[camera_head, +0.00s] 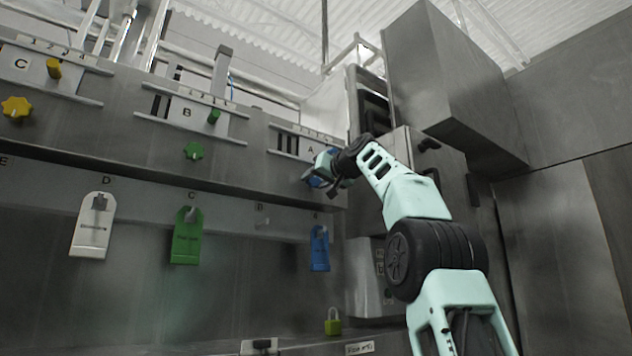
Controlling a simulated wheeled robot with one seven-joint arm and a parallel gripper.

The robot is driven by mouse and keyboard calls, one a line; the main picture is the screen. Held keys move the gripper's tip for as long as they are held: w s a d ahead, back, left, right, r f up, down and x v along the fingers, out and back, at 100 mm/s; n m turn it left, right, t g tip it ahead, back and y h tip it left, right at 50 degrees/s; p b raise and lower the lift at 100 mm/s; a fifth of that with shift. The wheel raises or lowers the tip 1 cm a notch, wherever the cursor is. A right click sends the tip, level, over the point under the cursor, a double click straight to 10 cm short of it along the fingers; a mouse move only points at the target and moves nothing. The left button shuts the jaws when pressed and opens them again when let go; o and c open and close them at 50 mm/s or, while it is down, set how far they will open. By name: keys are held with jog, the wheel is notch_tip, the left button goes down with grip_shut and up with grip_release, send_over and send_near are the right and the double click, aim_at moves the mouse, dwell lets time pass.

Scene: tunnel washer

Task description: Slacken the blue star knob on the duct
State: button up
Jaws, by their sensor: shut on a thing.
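The blue star knob (314,182) is on the duct (240,165) below the plate marked A (293,147). Only a little of its blue shows, because my gripper covers most of it. My gripper (318,180) reaches in from the right and is shut on the blue star knob. The fingertips are small and partly hidden by the wrist. My arm comes up from the lower right.
A green star knob (194,151) and a yellow star knob (16,107) sit further left along the duct. White (91,226), green (186,237) and blue (320,250) tags hang below. A large grey box (440,75) juts out at upper right.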

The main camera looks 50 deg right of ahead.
jog(key=shift+f, duration=0.1)
dwell(0.3)
jog(key=o, duration=1)
jog(key=shift+c, duration=0.2)
jog(key=b+v, duration=0.7)
jog(key=v, duration=1)
jog(key=shift+s, duration=0.2)
jog(key=shift+d, duration=0.1)
